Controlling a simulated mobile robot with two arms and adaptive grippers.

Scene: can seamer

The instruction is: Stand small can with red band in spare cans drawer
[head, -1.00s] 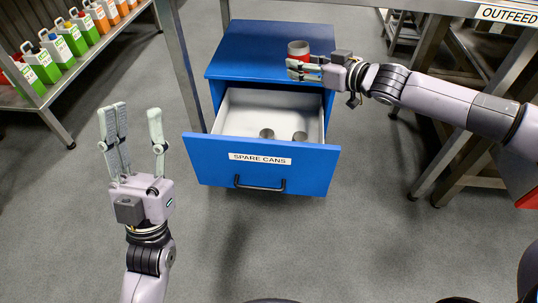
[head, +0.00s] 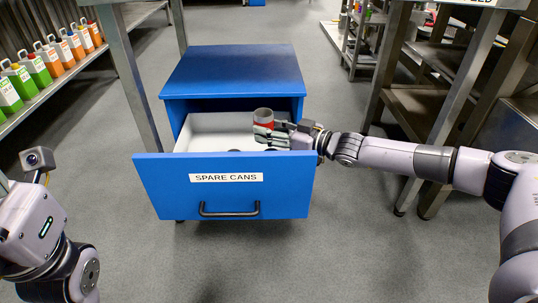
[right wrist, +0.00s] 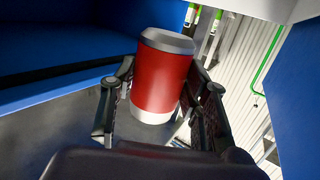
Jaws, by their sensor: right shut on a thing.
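The small can with the red band (head: 263,117) is held upright over the back right part of the open spare cans drawer (head: 150,185). My right gripper (head: 266,133) is shut on it, with fingers on both sides. In the right wrist view the can (right wrist: 161,78) shows its red band and grey ends between the two fingers (right wrist: 160,108).
The blue cabinet top (head: 235,70) is clear. Metal table legs (head: 138,85) stand left of the cabinet, and a steel stand (head: 410,105) is at right. Bottles (head: 37,68) line a left shelf.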

